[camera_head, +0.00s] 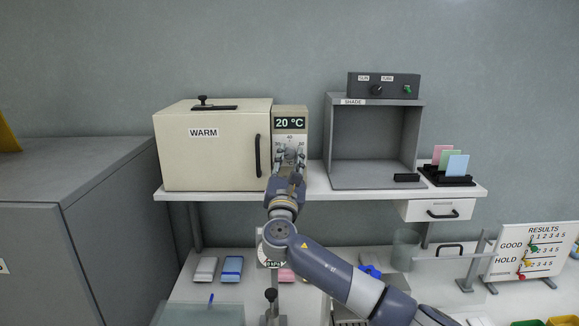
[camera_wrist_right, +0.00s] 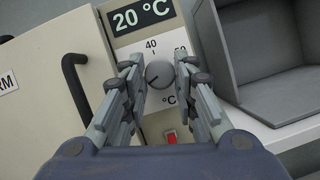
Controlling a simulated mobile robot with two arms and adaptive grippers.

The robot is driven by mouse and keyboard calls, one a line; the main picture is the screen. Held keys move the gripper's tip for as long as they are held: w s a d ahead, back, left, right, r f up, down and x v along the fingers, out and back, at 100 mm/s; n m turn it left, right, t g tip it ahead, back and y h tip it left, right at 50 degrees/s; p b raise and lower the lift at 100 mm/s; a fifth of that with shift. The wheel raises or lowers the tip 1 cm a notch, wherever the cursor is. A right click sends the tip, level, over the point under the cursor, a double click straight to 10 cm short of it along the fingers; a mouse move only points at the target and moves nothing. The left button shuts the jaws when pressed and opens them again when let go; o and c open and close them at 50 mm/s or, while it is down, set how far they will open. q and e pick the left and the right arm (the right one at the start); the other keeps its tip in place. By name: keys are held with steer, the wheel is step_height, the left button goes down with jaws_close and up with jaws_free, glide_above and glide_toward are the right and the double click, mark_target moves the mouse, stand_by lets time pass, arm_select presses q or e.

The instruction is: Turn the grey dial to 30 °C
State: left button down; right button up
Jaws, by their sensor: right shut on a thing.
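The grey dial (camera_wrist_right: 159,74) sits on the beige control panel (camera_wrist_right: 178,22) beside the WARM box (camera_head: 212,160). The display (camera_head: 289,122) above reads 20 °C, and the same reading shows in the right wrist view (camera_wrist_right: 142,15). My right gripper (camera_head: 289,157) is at the panel, shut on the dial with one finger on each side; its fingers fill the lower wrist view (camera_wrist_right: 160,78). In the head view the gripper covers the dial. My left gripper is out of view.
A red switch (camera_wrist_right: 171,137) is just below the dial. The WARM box's black handle (camera_wrist_right: 80,80) is left of the panel. The open grey SHADE box (camera_head: 372,140) stands to the right. A rack with coloured cards (camera_head: 447,178) is farther right on the shelf.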

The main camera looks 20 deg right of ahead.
steer(key=m+b, duration=0.1)
steer(key=m+h+b, duration=0.1)
steer(key=m+g+b, duration=0.1)
steer(key=shift+a+f+m+h, duration=0.2)
steer(key=shift+f+m+h, duration=0.1)
steer(key=shift+m, duration=0.1)
steer(key=shift+r+m+g+h+b, duration=0.15)
steer(key=shift+m+g+h+b, duration=0.45)
steer(key=shift+m, duration=0.6)
steer(key=m+g+b, duration=0.1)
steer(key=m, duration=0.2)
steer(key=shift+w+a+r+b, duration=0.1)
steer(key=shift+r+b, duration=0.05)
steer(key=shift+b, duration=0.2)
steer(key=shift+r+m+g+b, duration=0.2)
steer(key=shift+m+g+b, duration=0.45)
steer(key=shift+m, duration=1.25)
steer(key=shift+g+h, duration=0.25)
steer(key=shift+h, duration=0.15)
steer(key=o, duration=1)
steer(key=shift+o, duration=0.2)
steer(key=v, duration=1.2)
